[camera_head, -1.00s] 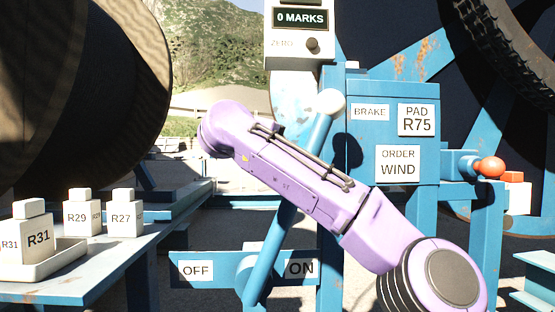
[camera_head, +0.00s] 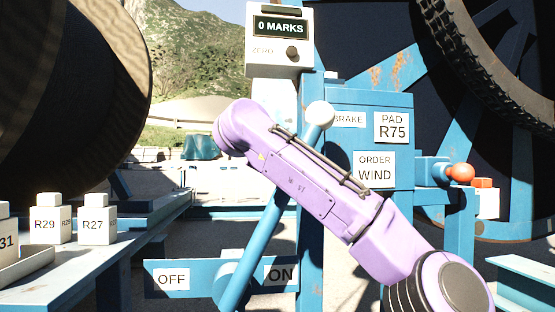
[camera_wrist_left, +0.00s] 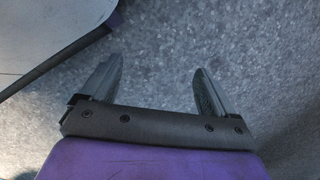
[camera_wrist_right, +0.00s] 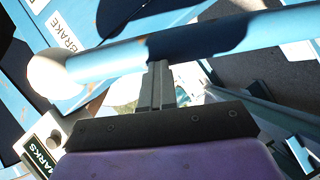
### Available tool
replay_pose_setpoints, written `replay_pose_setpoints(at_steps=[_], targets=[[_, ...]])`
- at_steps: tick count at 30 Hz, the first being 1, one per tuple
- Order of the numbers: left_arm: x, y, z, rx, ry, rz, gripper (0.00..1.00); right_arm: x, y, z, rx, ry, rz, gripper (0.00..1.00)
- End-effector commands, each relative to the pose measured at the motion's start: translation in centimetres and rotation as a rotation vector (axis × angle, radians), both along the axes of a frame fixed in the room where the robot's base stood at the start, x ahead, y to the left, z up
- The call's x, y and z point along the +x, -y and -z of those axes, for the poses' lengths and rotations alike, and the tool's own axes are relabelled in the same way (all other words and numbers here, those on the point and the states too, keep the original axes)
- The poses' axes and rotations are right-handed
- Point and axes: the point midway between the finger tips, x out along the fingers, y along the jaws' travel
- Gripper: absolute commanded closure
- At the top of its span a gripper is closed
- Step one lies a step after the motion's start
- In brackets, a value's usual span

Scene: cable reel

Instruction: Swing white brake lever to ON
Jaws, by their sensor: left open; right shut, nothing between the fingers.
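The brake lever is a blue bar (camera_head: 247,248) with a white knob (camera_head: 320,114). It leans to the right at the top, above a blue plate with an OFF label (camera_head: 171,279) at left and an ON label (camera_head: 281,273) at right. My right arm crosses in front of the bar's middle. My right gripper (camera_wrist_right: 158,66) is shut and empty in the right wrist view, its fingertips at the side of the lever bar (camera_wrist_right: 190,45); whether they touch is unclear. The head view hides it. My left gripper (camera_wrist_left: 160,65) is open and empty above grey ground, outside the head view.
A blue box with a PAD R75 label (camera_head: 391,127) stands right of the lever. A counter (camera_head: 280,40) reads 0 MARKS. An orange knob (camera_head: 461,173) sticks out at right. White blocks, among them R27 (camera_head: 97,225), stand on the left bench, below a large dark reel (camera_head: 70,90).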

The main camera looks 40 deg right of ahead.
Motion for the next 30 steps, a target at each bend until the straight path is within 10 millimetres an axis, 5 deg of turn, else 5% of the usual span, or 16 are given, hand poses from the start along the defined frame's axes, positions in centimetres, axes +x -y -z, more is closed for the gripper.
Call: replay_pose_setpoints(at_steps=[4, 9, 21, 30], targets=[[0.6, 0.1, -0.4, 0.014, 0.046, -0.033, 0.11, 0.1, -0.1, -0.6, 0.007, -0.001, 0.017, 1.0], [2.5, 0.3, -1.5, 0.061, 0.19, -0.136, 0.11, 0.3, -3.5, -2.6, -0.008, 0.001, 0.014, 1.0], [4.1, 0.2, -2.0, 0.104, 0.314, -0.23, 0.11, -4.2, -10.8, -4.3, -0.009, 0.002, 0.009, 1.0], [4.4, 0.2, -2.1, 0.112, 0.338, -0.247, 0.11, -4.9, -11.8, -4.4, -0.009, 0.001, 0.012, 1.0]])
